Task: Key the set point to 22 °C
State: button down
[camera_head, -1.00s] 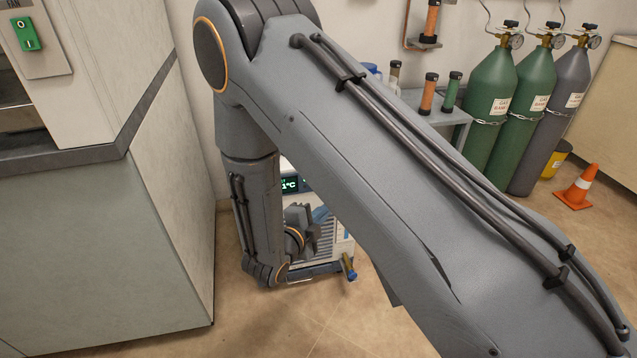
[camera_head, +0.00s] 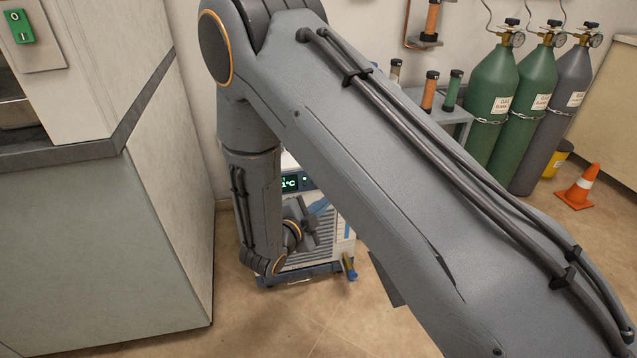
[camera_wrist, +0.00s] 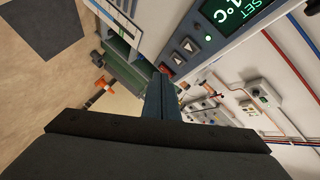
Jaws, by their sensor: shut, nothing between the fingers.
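The chiller (camera_head: 322,232) stands on the floor, mostly hidden behind my arm in the head view. Its lit display (camera_head: 290,183) reads a digit 1 and °C; anything further left is covered. In the wrist view the tilted panel shows the display (camera_wrist: 238,12) with SET and 1°C, cut off by the frame edge. Beside it are two arrow buttons (camera_wrist: 190,45) and (camera_wrist: 178,58), and a small red control (camera_wrist: 166,71). My gripper (camera_wrist: 160,78) is shut and empty, its tips close to the red control and lower arrow in the picture. Contact cannot be told.
A cabinet (camera_head: 170,200) stands close to the left of my arm. A shelf with tubes (camera_head: 460,115), gas cylinders (camera_head: 490,110) and an orange cone (camera_head: 578,190) stand at the right. Floor (camera_head: 355,325) is free in front of the chiller.

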jog(key=shift+w+a+b, duration=0.3)
jog(key=shift+w+b, duration=0.05)
jog(key=shift+w, duration=0.65)
jog(key=shift+w+a+b, duration=0.25)
jog(key=shift+w+b, duration=0.05)
jog(key=shift+w, duration=0.7)
jog(key=shift+w+a+b, duration=0.3)
jog(key=shift+w+b, duration=0.05)
jog(key=shift+w, duration=0.65)
jog(key=shift+w, duration=0.15)
jog(key=shift+w+a, duration=0.1)
jog(key=shift+w, duration=0.15)
jog(key=shift+w+a, duration=0.1)
jog(key=shift+w, duration=0.25)
jog(key=shift+s, duration=0.15)
dwell(0.5)
jog(key=shift+s+d+p, duration=0.25)
jog(key=shift+s+p, duration=0.35)
jog(key=shift+p, duration=0.05)
